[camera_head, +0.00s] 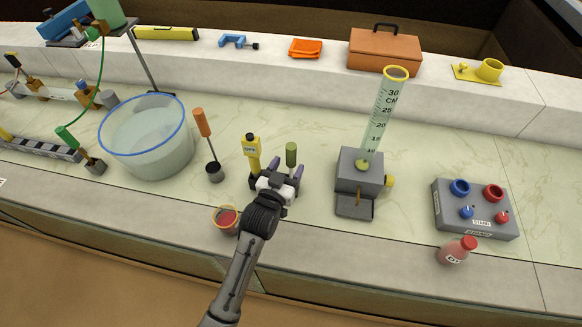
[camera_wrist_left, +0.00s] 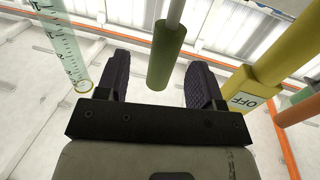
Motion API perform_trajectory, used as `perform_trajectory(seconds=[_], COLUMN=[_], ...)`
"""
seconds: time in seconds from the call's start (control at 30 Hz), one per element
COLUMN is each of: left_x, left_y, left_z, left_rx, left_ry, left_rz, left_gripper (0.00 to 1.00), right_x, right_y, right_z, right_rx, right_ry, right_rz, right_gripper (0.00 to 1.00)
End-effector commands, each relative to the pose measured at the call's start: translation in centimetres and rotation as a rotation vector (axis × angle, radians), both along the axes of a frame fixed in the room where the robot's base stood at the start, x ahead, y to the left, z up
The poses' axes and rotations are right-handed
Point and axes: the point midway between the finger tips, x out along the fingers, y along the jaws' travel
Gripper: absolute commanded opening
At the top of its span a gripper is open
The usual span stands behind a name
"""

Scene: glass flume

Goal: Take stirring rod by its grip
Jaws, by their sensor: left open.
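A thin upright rod with a green grip (camera_head: 291,153) stands on the bench, and I take it as the stirring rod. Its grip also shows in the left wrist view (camera_wrist_left: 167,55), between the two fingers, with a gap on each side. The wrist picture is upside down, so the grey shaft runs to its top edge. My left gripper (camera_head: 280,174) is open and empty around or just short of the grip; I cannot tell the exact depth. The rod's foot is hidden behind the gripper. My right gripper is not in view.
A yellow post marked OFF (camera_head: 251,153) stands close left of the gripper. Further left are an orange-handled tool (camera_head: 203,124) in a dark cup and a large basin (camera_head: 147,158). A measuring cylinder (camera_head: 377,120) stands right; a red-filled cup (camera_head: 227,217) sits near the arm.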

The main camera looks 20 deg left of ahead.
Motion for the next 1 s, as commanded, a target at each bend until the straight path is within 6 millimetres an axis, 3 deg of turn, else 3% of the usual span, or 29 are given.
perform_trajectory(seconds=[0.17, 0.53, 0.87, 1.0], left_x=[0.8, 5.0, 5.6, 5.6], left_y=[0.0, 0.3, 0.3, 0.3], left_z=[0.0, 0.0, 0.0, 0.0], left_rx=[-0.001, -0.001, -0.001, -0.001], left_ry=[0.0, -0.001, 0.0, 0.0], left_rz=[0.0, 0.0, 0.0, 0.0], left_gripper=[0.61, 0.61, 0.61, 0.51], right_x=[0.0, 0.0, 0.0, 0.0], right_y=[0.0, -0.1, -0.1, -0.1], right_z=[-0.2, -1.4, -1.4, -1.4], right_rx=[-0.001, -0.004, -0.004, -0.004], right_ry=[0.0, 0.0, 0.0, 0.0], right_rz=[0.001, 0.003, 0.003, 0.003], right_gripper=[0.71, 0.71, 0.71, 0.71])
